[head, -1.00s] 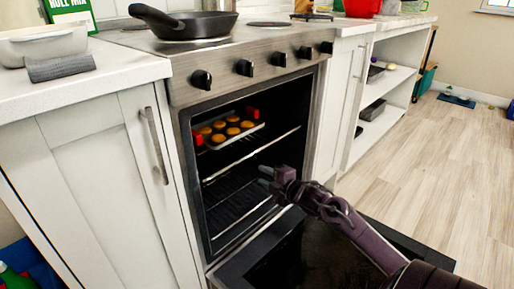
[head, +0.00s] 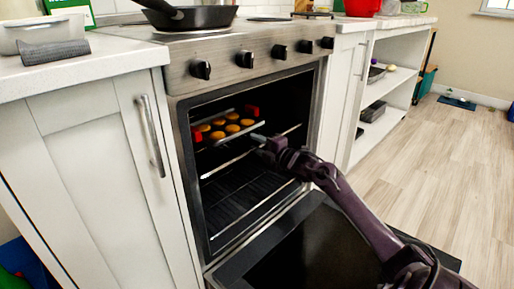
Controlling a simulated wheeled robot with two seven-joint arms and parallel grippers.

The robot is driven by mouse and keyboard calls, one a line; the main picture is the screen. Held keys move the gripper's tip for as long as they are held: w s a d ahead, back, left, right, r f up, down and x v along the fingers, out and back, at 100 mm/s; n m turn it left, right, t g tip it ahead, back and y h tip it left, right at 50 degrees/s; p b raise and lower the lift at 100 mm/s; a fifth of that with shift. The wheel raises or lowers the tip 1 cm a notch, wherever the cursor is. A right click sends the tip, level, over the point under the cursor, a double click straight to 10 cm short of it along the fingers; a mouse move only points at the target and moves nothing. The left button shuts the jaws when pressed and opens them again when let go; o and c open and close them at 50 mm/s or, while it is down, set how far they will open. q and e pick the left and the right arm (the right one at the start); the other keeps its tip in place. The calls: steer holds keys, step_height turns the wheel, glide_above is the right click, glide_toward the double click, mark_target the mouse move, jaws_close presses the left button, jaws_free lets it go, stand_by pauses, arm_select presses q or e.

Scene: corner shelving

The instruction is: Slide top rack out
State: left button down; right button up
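The oven (head: 212,247) stands open with its door (head: 318,250) folded down. The top rack (head: 228,164) shows as a metal front bar inside the upper part of the oven. A tray (head: 245,134) of several golden round items with red handles sits above it. My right gripper (head: 262,142) reaches to the oven opening, close to the right part of the tray and the top rack's front bar. I cannot tell whether it touches either one. Its fingers are small and seen edge-on, so their opening is unclear. My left gripper is not in view.
A lower rack (head: 240,200) lies deeper in the oven. A black frying pan (head: 205,16) sits on the stovetop above the knobs. White cabinets (head: 95,170) flank the oven on the left. Wooden floor (head: 440,170) is free at the right.

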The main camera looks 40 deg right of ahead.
steer(key=shift+w, duration=0.2)
jaws_close()
steer(key=shift+s, duration=0.1)
